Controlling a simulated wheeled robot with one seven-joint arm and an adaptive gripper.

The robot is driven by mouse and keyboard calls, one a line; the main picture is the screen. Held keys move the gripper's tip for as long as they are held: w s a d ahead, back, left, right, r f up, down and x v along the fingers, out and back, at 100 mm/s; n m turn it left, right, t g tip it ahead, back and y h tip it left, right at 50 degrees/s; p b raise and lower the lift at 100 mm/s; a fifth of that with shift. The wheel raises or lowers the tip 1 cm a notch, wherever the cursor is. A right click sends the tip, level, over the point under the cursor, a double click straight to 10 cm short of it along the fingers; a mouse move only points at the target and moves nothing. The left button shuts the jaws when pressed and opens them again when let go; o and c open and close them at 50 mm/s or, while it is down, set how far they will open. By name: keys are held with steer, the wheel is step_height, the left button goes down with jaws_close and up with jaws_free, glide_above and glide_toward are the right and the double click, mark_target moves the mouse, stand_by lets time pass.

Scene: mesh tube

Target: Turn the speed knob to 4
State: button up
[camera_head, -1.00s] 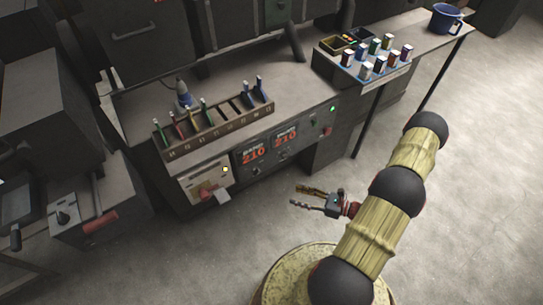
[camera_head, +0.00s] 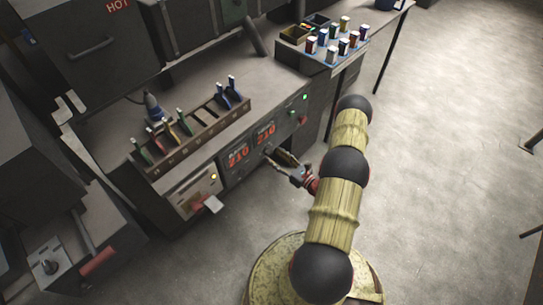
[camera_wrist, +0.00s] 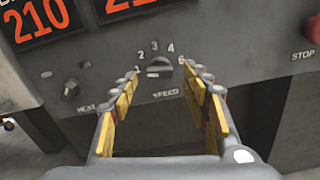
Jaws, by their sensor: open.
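The speed knob (camera_wrist: 159,67) is a dark round knob on the grey panel, above the word SPEED and beneath an arc of numerals from 1 to 5. A pale mark shows on its lower left; I cannot tell which number it points to. My gripper (camera_wrist: 163,76) is open and empty in the wrist view, its yellow-padded fingers reaching towards the panel on either side of the knob's line. The fingers look short of the knob, not touching it. In the head view my gripper (camera_head: 277,160) is at the panel front and the knob is not clearly seen.
The heat knob (camera_wrist: 70,88) is left of the speed knob, under a red 210 display (camera_wrist: 37,20). A red stop button (camera_wrist: 314,28) is at the right. A tool rack (camera_head: 196,135) stands on the bench above the panel. Open floor lies to the right.

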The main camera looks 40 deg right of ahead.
mark_target(268, 152)
steer(key=shift+w+a, duration=0.1)
steer(key=shift+w, duration=1.15)
steer(key=shift+c, duration=0.9)
steer(key=c, duration=1)
